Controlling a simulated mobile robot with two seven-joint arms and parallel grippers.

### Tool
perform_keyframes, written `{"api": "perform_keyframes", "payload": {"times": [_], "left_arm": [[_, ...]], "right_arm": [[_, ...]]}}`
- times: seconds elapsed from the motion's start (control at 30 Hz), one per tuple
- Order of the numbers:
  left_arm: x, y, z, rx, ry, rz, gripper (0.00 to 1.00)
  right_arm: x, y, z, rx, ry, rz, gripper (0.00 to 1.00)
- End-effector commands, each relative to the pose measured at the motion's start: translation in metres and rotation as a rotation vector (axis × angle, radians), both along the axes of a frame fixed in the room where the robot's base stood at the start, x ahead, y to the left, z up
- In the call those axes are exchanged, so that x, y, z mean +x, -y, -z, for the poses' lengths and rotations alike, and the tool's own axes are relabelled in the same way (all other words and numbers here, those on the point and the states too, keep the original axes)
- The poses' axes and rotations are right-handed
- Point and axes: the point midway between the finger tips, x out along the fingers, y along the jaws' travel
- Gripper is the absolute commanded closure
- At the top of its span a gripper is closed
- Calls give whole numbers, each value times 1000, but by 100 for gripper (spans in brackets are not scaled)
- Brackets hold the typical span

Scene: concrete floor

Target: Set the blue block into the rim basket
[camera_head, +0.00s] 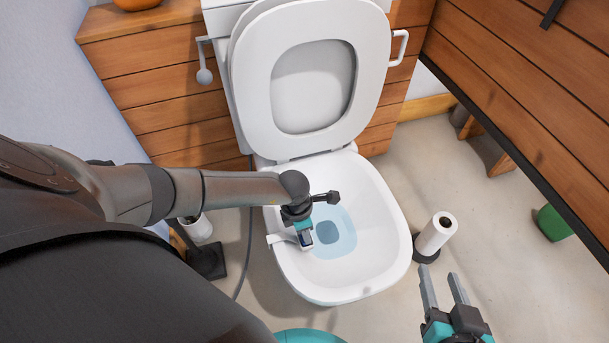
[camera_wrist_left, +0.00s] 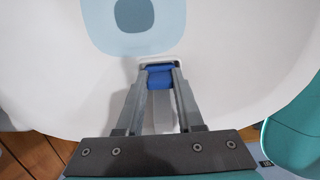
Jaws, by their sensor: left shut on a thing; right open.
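The white rim basket (camera_head: 281,238) hangs on the left side of the toilet bowl's rim, its cup inside the bowl. In the left wrist view its pale frame (camera_wrist_left: 158,60) shows around the fingertips. My left gripper (camera_head: 305,236) is over the basket, pointing down into the bowl. In the left wrist view my left gripper (camera_wrist_left: 160,72) is shut on the blue block (camera_wrist_left: 160,78). The block is at the basket's opening; how deep it sits I cannot tell. My right gripper (camera_head: 443,285) is open and empty, right of the bowl.
The toilet's lid and seat (camera_head: 313,85) are raised. A paper roll (camera_head: 435,234) stands on the floor to the right. A brush stand (camera_head: 207,262) is at the left. A wooden counter (camera_head: 530,90) is at the upper right. Open floor lies on the right.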

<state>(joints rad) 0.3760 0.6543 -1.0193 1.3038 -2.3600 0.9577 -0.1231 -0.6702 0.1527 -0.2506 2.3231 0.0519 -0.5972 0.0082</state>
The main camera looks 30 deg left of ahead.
Motion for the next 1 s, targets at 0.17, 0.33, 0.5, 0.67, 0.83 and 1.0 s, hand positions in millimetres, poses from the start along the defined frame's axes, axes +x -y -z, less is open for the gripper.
{"api": "perform_keyframes", "payload": {"times": [0.17, 0.33, 0.5, 0.67, 0.83, 1.0], "left_arm": [[0, 0, 0, -1, 1, 0, 100], [0, 0, 3, 0, 0, 0, 58], [0, 0, 3, 0, 0, 0, 39], [0, 0, 3, 0, 0, 0, 34], [0, 0, 2, 0, 0, 0, 34], [0, 0, -2, -1, 1, 0, 34]], "right_arm": [[0, 0, 0, 1, 2, -1, 50], [1, -4, -1, 17, 31, -2, 50], [1, -3, -2, 17, 31, -2, 50], [1, -3, -2, 17, 30, -2, 50], [1, -3, -2, 15, 27, -2, 50], [0, 1, -1, -7, -10, 1, 50]]}}
